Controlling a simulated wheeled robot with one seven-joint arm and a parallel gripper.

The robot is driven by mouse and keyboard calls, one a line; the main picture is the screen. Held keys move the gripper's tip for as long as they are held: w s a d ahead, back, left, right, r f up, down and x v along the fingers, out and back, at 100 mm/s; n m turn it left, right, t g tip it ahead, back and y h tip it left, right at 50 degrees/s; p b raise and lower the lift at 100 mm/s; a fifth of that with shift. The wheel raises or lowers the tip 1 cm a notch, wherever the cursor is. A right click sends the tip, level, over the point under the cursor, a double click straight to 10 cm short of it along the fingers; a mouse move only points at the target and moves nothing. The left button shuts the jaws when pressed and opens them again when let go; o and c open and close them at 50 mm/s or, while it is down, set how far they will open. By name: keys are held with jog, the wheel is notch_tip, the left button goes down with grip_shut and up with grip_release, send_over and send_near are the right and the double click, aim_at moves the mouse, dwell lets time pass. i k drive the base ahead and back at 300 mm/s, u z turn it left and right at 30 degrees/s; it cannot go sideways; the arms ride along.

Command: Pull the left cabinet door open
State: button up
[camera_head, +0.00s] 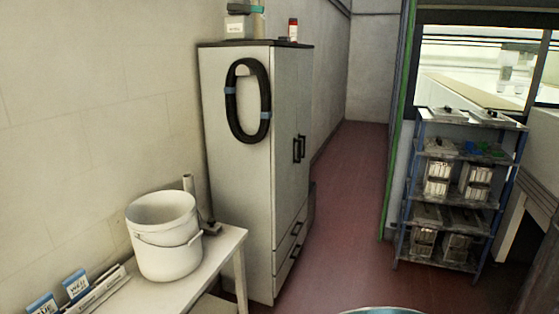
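A tall white cabinet (238,185) with a dark top stands against the left wall. Its front faces right and is seen at a steep angle. Two upper doors, the left door (284,121) and the right door (304,93), look shut. Two dark upright handles (299,149) sit close together where the doors meet. Two drawers with dark handles lie below the doors. A coiled black hose (248,101) hangs on the cabinet's near side. My gripper is not in view.
A white table (221,251) with a white bucket (163,236) stands at the near left. A blue-framed shelf rack (459,190) with several items stands at the right. The red floor (345,216) between cabinet and rack is clear. A round rim (382,310) shows at the bottom edge.

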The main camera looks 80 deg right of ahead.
aim_at(284, 79)
jog(key=z, duration=2.3)
jog(key=i, duration=0.4)
jog(key=z, duration=1.2)
jog(key=i, duration=3.1)
jog(key=u, duration=0.2)
